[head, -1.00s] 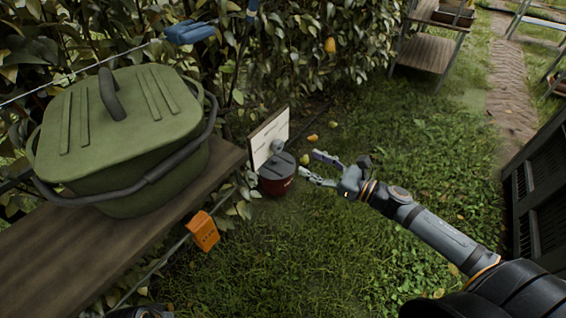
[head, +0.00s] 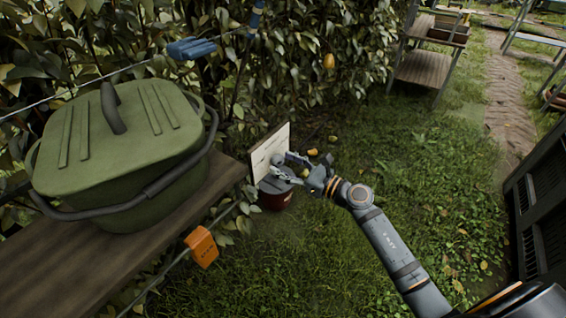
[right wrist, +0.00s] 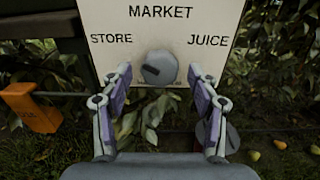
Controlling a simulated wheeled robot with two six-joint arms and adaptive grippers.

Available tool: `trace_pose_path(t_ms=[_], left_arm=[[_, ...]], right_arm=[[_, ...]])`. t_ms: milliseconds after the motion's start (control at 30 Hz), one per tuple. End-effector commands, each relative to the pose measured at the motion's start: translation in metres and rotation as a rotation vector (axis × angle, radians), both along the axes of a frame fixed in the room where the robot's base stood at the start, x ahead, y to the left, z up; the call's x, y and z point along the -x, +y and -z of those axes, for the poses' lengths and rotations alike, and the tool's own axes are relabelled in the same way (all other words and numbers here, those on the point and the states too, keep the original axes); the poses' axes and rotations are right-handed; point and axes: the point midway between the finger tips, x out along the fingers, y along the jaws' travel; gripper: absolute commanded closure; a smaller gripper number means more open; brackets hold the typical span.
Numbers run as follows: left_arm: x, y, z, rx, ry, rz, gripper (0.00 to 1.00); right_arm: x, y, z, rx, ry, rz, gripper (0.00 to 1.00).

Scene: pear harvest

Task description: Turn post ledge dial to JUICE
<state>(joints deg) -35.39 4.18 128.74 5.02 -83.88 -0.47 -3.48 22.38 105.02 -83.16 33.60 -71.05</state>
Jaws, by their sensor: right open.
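A pale board (head: 262,152) stands at the end of the wooden ledge. In the right wrist view the board (right wrist: 200,15) reads MARKET at top, STORE at left and JUICE at right. The round grey dial (right wrist: 159,66) sits below MARKET, between the other two words. A darker mark shows on its left side; I cannot tell surely which word it points at. My right gripper (head: 284,166) is open at the board; in the right wrist view its fingers (right wrist: 159,78) stand either side of the dial, with gaps visible. My left gripper is out of view.
A green lidded basket (head: 120,150) stands on the wooden ledge (head: 110,255). An orange tag (head: 202,246) and blue clip (head: 192,48) are on wires. A dark red pot (head: 275,200) with a grey lid is below the board. Pears lie on the grass; open grass is at right.

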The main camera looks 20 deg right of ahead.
Motion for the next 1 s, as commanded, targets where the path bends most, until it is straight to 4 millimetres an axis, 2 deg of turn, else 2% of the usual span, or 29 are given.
trace_pose_path(t_ms=[367,767,1000], left_arm=[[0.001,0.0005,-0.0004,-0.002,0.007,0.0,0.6],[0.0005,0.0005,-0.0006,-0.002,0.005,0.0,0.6],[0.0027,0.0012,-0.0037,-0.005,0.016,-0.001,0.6]], right_arm=[[-0.0071,0.0062,0.0004,0.001,0.001,-0.001,0.39],[-0.0068,0.0059,0.0005,0.001,0.001,-0.001,0.92],[-0.0068,0.0059,-0.0005,-0.016,0.015,-0.001,0.93]])
